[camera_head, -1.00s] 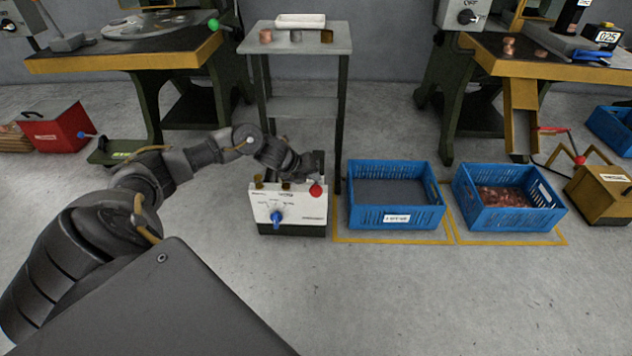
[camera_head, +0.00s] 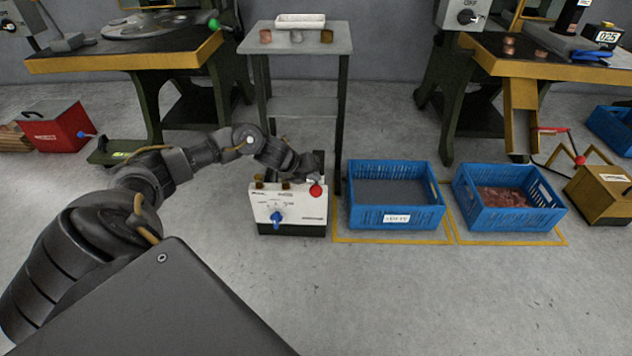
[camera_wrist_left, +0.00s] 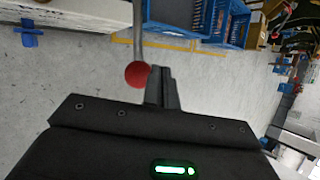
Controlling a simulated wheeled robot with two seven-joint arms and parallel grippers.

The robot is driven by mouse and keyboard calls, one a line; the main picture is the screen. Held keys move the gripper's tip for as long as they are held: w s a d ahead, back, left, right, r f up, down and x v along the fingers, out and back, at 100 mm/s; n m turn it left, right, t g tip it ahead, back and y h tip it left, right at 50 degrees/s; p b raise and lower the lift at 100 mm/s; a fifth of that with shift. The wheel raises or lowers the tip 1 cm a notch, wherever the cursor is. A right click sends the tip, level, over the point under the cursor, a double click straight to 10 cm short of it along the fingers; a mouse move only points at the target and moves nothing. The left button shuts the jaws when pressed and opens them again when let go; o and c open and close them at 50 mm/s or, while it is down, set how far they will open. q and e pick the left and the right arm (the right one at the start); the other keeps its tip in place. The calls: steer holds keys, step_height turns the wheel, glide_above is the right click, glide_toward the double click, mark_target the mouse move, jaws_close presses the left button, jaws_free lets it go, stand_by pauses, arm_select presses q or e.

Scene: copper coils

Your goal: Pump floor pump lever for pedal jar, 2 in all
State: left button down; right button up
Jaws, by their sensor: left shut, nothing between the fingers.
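A white floor unit with a dark base (camera_head: 288,208) stands on the concrete floor. It has a blue knob (camera_head: 277,217) on its front and a lever with a red ball at its right end (camera_head: 315,190). My left gripper (camera_head: 314,170) is just above and behind the red ball. In the left wrist view the lever's grey rod (camera_wrist_left: 139,35) ends in the red ball (camera_wrist_left: 138,74), directly beside my shut, empty fingers (camera_wrist_left: 163,76). I cannot tell whether they touch. My right gripper is not in view.
Two blue crates, one grey inside (camera_head: 395,216) and one with copper pieces (camera_head: 508,219), stand right of the unit. A small table (camera_head: 270,43) stands behind it. A yellow-brown box (camera_head: 598,194) is at far right. The front floor is clear.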

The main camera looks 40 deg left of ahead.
mark_target(311, 194)
arm_select(q)
steer(key=shift+f, duration=0.1)
stand_by(0.7)
steer(key=shift+f, duration=0.35)
steer(key=shift+s+d+f+b, duration=0.2)
steer(key=shift+f+b, duration=0.55)
steer(key=shift+f, duration=0.35)
steer(key=shift+s+d+f+b, duration=0.15)
steer(key=shift+f+b, duration=0.55)
steer(key=shift+f, duration=0.35)
steer(key=shift+s+d+f+b, duration=0.1)
steer(key=shift+s+f+b, duration=0.1)
steer(key=shift+f+b, duration=0.75)
stand_by(2.6)
steer(key=shift+p, duration=0.3)
steer(key=shift+w+a+r+p, duration=0.15)
steer(key=shift+w+r+p, duration=0.05)
steer(key=shift+r+p, duration=0.85)
steer(key=shift+w+a+r+p, duration=0.15)
steer(key=shift+r+p, duration=0.75)
steer(key=shift+r, duration=0.4)
steer(key=shift+w+a+r+p, duration=0.15)
steer(key=shift+w+r+p, duration=0.05)
steer(key=shift+r+p, duration=0.85)
